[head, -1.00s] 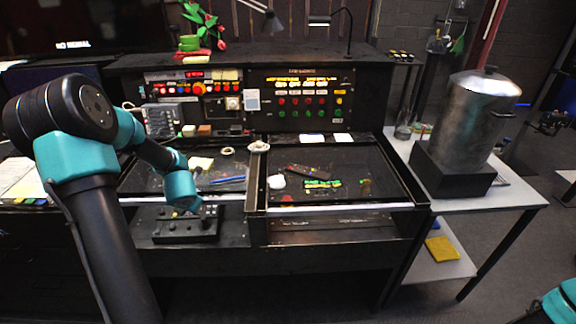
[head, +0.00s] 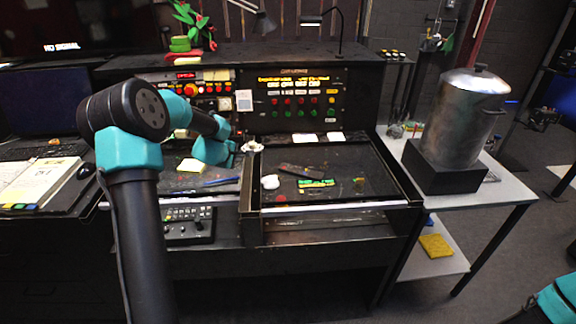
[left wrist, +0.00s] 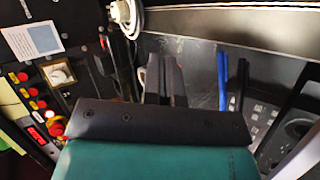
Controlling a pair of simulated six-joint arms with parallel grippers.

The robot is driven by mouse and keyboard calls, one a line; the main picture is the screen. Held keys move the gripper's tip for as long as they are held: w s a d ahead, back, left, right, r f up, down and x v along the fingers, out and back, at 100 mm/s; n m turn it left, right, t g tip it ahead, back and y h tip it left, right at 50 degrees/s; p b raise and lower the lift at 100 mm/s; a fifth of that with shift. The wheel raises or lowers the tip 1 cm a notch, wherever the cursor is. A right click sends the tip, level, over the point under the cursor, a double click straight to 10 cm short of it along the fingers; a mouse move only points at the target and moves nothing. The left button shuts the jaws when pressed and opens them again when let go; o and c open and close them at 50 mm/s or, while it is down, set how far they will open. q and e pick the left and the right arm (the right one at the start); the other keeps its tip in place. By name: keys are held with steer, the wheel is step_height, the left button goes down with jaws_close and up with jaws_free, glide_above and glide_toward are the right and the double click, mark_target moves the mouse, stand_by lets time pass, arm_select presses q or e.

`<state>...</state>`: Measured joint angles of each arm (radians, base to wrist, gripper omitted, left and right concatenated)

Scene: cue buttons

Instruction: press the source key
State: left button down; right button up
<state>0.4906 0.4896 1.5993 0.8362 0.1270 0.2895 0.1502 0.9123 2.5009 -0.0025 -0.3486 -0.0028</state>
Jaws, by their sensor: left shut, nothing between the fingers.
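The upright control panel stands at the back of the desk. Its right part (head: 291,99) has rows of red and green buttons under lit yellow labels. Its left part has a red display and a row of red buttons (head: 214,88), which also show at the left of the left wrist view (left wrist: 38,104). I cannot read which key is the source key. A low black control box (head: 188,222) sits below the desk top. My left gripper (head: 236,158) is shut and empty, in front of the left part. Its dark fingers (left wrist: 166,76) show in the wrist view. My right gripper is out of view.
A blue pen (head: 222,181) lies in the left bay. A metal pot (head: 468,115) stands on a side table at right.

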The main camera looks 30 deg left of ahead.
mark_target(285, 164)
arm_select(q)
steer(key=w+d+r+m+g+h, duration=0.1)
steer(key=w+d+r+m+h, duration=0.2)
steer(key=w+d+m, duration=1)
step_height(285, 164, up, 2)
steer(key=shift+w+d+r+m+h, duration=0.15)
steer(key=shift+w+m+h, duration=0.25)
steer(key=shift+w+m, duration=0.1)
steer(key=shift+f, duration=4.45)
steer(key=shift+f, duration=0.1)
steer(key=shift+f, duration=0.3)
steer(key=shift+f, duration=0.25)
steer(key=shift+r, duration=0.65)
